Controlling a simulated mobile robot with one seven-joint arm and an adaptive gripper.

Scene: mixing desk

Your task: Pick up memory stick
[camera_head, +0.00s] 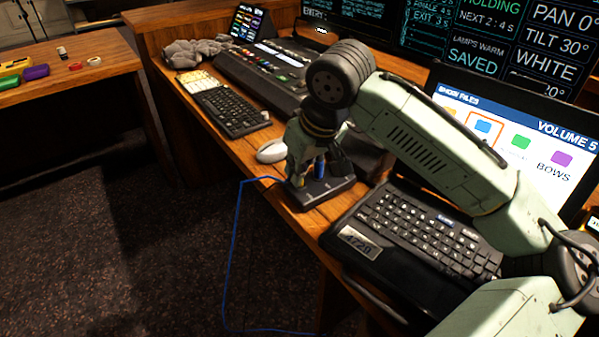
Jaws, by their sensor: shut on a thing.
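My gripper (309,176) points down over a small dark block (325,196) with light marks near the desk's front edge. Its fingers are shut on the memory stick, of which a small blue part (320,166) shows between them. The fingers hide most of the stick. I cannot tell whether its lower end still touches the dark block.
A blue cable (234,255) runs from beside the block down to the floor. A white mouse (271,150) and a keyboard (232,110) lie to the left. A laptop (415,232) stands close on the right. A side table (95,62) holds several small coloured items.

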